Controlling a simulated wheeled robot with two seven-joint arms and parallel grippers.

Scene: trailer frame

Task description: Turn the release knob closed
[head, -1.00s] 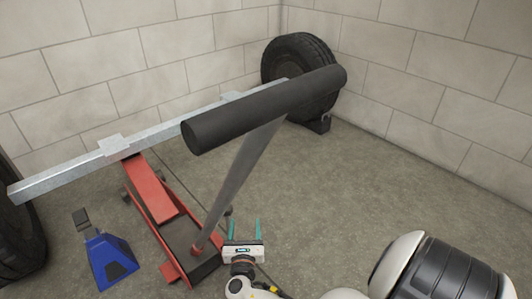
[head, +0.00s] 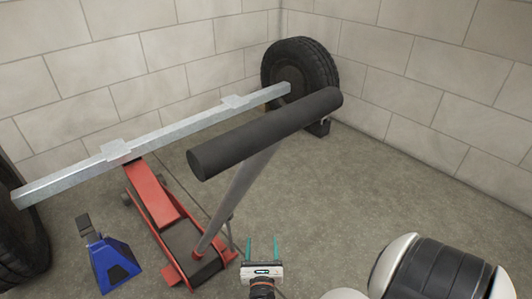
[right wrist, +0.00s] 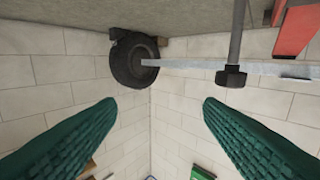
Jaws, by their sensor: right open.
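The red floor jack (head: 157,200) stands under the metal beam. My right gripper (head: 262,240) is open and empty, its green fingers pointing up the picture, right of the jack and apart from the knob. In the right wrist view the knob lies beyond the right fingertip (right wrist: 160,103). My left gripper is out of view.
The handle's thick black grip (head: 265,135) hangs over the scene. The metal beam (head: 180,133) runs between two tyres, the far one (head: 300,70) by the wall corner. A blue jack stand (head: 113,265) is left of the jack. The floor on the right is clear.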

